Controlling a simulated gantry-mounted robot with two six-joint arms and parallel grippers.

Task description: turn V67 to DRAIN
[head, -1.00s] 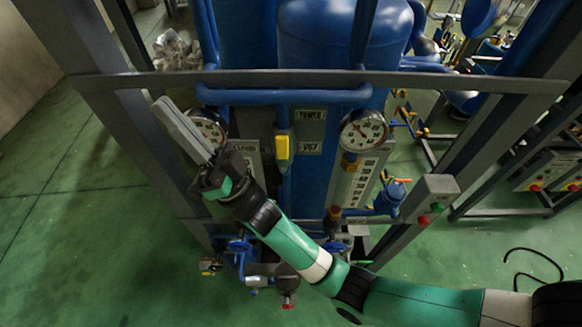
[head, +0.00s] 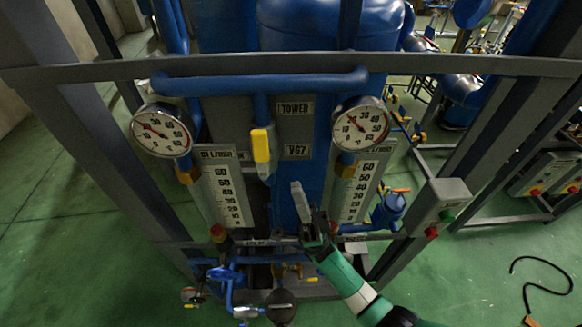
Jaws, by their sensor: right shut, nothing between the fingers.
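The V67 label plate (head: 297,151) is on the panel below the blue crossbar. A valve with a yellow lever handle (head: 261,147) is just left of it, on a vertical blue pipe; the handle points upright. A TOWER plate (head: 295,108) is above the V67 plate. I cannot read a DRAIN plate. My right gripper (head: 297,186) is shut and empty, fingers pointing up, below the V67 plate and below right of the yellow handle, apart from it in the picture. My left gripper is not in view.
Two round gauges (head: 162,130) (head: 361,123) flank the valve, with scale panels (head: 225,193) (head: 360,188) below them. A grey frame bar (head: 420,66) crosses in front at the top. A button box (head: 438,206) stands at right. Small blue valves (head: 222,273) are low at left.

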